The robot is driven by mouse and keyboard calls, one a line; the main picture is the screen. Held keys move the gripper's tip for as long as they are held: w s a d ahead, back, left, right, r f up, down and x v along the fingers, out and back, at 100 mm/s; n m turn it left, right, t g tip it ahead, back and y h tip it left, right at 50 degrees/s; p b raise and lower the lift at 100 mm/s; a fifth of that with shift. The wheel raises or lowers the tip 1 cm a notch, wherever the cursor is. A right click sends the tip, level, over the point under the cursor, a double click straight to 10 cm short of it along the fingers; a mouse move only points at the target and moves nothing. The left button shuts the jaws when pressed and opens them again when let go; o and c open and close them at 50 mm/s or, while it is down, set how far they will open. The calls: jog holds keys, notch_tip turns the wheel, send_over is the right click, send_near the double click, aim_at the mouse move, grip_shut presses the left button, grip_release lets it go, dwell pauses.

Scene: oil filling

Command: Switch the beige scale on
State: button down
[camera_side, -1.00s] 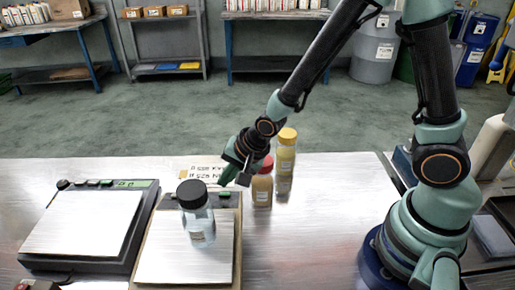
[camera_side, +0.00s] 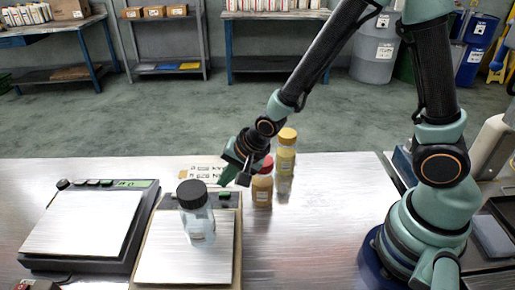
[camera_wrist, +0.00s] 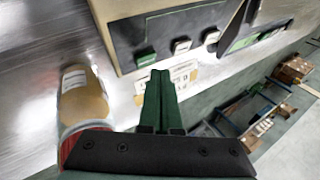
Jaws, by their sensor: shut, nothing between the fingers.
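The beige scale (camera_side: 237,262) stands in the front middle of the side view, with a bare metal plate and a dark control strip at its back. Its green button (camera_side: 224,195) is at the strip's right end. A clear jar with a black lid (camera_side: 198,222) stands on the plate and hides part of the strip. In the wrist view, the green button (camera_wrist: 146,57) sits just beyond the fingertips, with pale buttons (camera_wrist: 182,45) beside it. My gripper (camera_side: 222,181) is shut and empty, pointing down near that button; it also shows in the wrist view (camera_wrist: 160,76). Contact cannot be told.
A black scale (camera_side: 84,222) with a green display stands close on the left. A red-lidded bottle (camera_side: 262,188) and a yellow-lidded bottle (camera_side: 286,160) stand just right of my gripper. A paper label (camera_side: 200,172) lies behind. The right-middle tabletop is clear.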

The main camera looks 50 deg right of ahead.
jog(key=shift+f, duration=0.2)
jog(key=shift+f, duration=0.25)
jog(key=shift+s+a+f, duration=0.1)
jog(key=shift+s+f, duration=0.1)
jog(key=shift+f, duration=0.15)
dwell(0.7)
jog(key=shift+r, duration=0.15)
jog(key=shift+w+d+r, duration=0.2)
jog(key=shift+w+r, duration=0.05)
jog(key=shift+r, duration=0.4)
jog(key=shift+r, duration=0.1)
jog(key=r, duration=0.1)
jog(key=d+r, duration=0.1)
jog(key=r, duration=0.1)
jog(key=w+r, duration=0.1)
jog(key=shift+w+d+r, duration=0.1)
jog(key=shift+d+r, duration=0.05)
jog(key=shift+r, duration=0.1)
dwell(0.7)
